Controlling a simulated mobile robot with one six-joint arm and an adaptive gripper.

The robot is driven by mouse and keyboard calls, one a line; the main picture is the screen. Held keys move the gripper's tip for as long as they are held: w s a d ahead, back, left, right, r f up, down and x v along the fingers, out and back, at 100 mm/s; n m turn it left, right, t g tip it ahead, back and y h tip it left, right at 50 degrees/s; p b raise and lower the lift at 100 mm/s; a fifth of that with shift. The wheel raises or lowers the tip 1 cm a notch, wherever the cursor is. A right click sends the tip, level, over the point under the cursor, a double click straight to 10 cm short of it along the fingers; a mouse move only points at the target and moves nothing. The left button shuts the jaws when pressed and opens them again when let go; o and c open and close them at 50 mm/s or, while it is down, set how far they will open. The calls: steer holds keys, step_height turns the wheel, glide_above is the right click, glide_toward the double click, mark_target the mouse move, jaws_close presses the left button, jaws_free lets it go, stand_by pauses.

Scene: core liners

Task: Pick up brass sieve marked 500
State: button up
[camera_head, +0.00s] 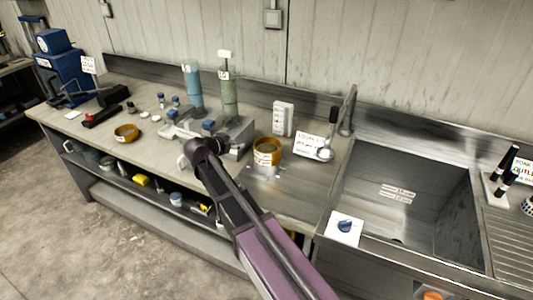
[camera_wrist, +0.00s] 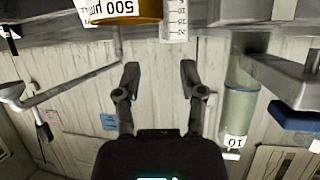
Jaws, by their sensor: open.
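The brass sieve (camera_head: 267,153) with a white label stands on the bench left of the sink in the head view. In the upside-down wrist view, the brass sieve (camera_wrist: 148,9) is cut off by the top edge, and its label reads 500 µm. My gripper (camera_wrist: 160,72) is open and empty in the wrist view, its two fingers apart, with the wall behind the gap. The sieve lies outside the fingers, and I see no contact. In the head view my arm reaches in left of the sieve, and the fingers cannot be made out clearly.
A second brass sieve (camera_head: 126,133) lies farther left on the bench. Tall cylinders (camera_head: 228,97) and a grey metal apparatus (camera_head: 235,135) stand behind my arm. A white scale block (camera_head: 283,118) is behind the marked sieve. The sink (camera_head: 405,195) is at right.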

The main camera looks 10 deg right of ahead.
steer(key=b, duration=0.4)
glide_toward(257, 140)
steer(key=x, duration=0.4)
steer(key=shift+w+d+f, duration=0.3)
steer(key=shift+d+f, duration=0.05)
steer(key=shift+b+x, duration=0.95)
steer(key=shift+x, duration=1.65)
steer(key=shift+w+r, duration=0.1)
steer(key=shift+a, duration=0.1)
steer(key=shift+c, duration=0.2)
jaws_close()
